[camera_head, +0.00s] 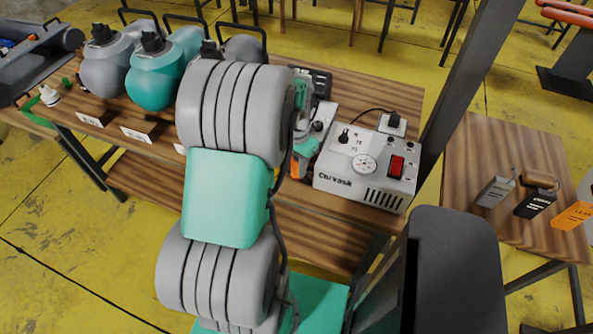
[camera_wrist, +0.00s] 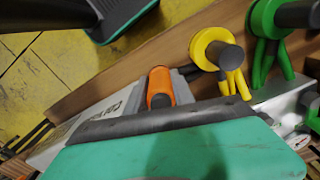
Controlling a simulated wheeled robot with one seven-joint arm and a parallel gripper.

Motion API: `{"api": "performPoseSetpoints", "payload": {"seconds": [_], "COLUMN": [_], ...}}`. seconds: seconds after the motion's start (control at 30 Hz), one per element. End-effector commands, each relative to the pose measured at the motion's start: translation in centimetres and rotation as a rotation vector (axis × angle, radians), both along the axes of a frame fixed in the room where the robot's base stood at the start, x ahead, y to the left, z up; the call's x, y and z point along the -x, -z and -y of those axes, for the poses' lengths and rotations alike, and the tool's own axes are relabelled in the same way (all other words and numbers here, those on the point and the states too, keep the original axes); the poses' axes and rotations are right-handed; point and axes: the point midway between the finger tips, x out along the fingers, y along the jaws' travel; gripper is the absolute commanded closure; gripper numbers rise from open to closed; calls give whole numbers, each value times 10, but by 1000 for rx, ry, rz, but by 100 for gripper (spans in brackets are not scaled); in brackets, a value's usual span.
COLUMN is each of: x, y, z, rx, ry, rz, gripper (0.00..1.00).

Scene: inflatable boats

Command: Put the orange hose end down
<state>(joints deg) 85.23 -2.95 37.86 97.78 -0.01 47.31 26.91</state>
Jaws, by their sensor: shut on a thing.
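The orange hose end (camera_wrist: 160,88) shows in the wrist view just beyond the teal, dark-edged housing of my gripper. In the head view, a bit of orange (camera_head: 296,165) shows beside my gripper (camera_head: 305,150), left of the white Corvask box (camera_head: 366,172). My gripper is shut on the orange hose end; my arm and housing hide most of the grip. I cannot tell whether the hose end touches the surface below. A yellow hose end (camera_wrist: 215,52) stands close to the right of it in the wrist view, with a green hose end (camera_wrist: 275,22) farther right.
The wooden bench (camera_head: 385,88) carries the box, with its gauge and red switch, and teal and grey bulbous vessels (camera_head: 152,80) at left. My arm hides the bench middle. A side table (camera_head: 500,150) at right holds small grey, black and orange items. A dark post stands between.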

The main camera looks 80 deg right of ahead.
Motion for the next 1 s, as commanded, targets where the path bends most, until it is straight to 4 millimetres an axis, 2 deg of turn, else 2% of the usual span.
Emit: {"api": "performPoseSetpoints", "payload": {"seconds": [0.2, 0.57, 0.6, 0.83, 1.0], "x": [1, 1, 1, 1, 1], "y": [31, 39, 37, 37, 37], "z": [2, 2, 2, 2, 2], "rx": [-2, 0, 0, 0, 0], "ry": [-1, -1, -1, -1, -1], "rz": [0, 0, 0, 0, 0], "gripper": [100, 100, 67, 49, 49]}}
